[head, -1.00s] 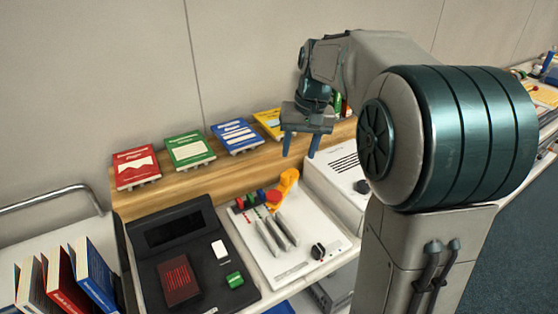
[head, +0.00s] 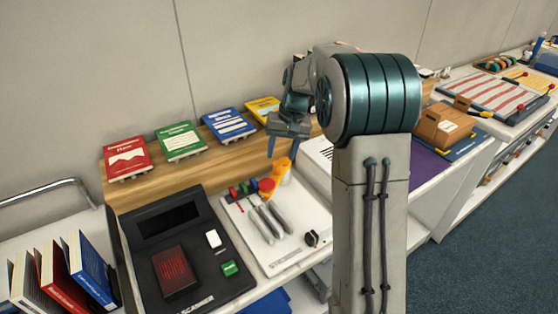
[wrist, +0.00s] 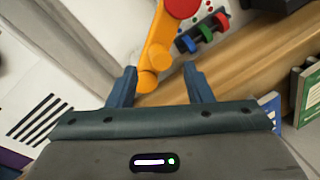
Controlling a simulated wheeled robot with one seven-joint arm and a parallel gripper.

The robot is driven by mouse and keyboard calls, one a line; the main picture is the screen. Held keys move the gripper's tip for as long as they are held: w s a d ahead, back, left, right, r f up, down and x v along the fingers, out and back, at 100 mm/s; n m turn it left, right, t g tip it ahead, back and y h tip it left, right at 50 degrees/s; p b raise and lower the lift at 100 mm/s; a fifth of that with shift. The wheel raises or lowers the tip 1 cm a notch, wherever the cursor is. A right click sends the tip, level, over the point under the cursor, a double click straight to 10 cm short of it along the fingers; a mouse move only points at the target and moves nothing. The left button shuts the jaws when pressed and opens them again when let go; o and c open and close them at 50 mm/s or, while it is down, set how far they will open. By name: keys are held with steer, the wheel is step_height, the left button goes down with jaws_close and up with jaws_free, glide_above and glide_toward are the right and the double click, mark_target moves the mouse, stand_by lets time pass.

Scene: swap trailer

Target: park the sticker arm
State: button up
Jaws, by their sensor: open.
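The sticker arm appears to be the orange-yellow arm (head: 281,172) on the white panel (head: 262,236), with a red disc (head: 266,186) at one end. In the wrist view the orange arm (wrist: 158,45) reaches in from the top, and its rounded end shows between my fingertips, nearer the left one. My gripper (head: 282,150) is open and empty, pointing down just above the orange arm in the head view. It also shows in the wrist view (wrist: 162,76). I cannot tell the height gap or whether they touch.
Small coloured pieces (head: 243,188) and grey rods (head: 268,220) are on the panel. A black console (head: 205,259) is to the left. Several colourful boxes (head: 180,141) stand on the wooden ledge behind. A white box with black stripes (head: 318,152) is right of the orange arm.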

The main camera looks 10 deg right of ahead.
mark_target(278, 163)
steer(key=shift+x, duration=1.95)
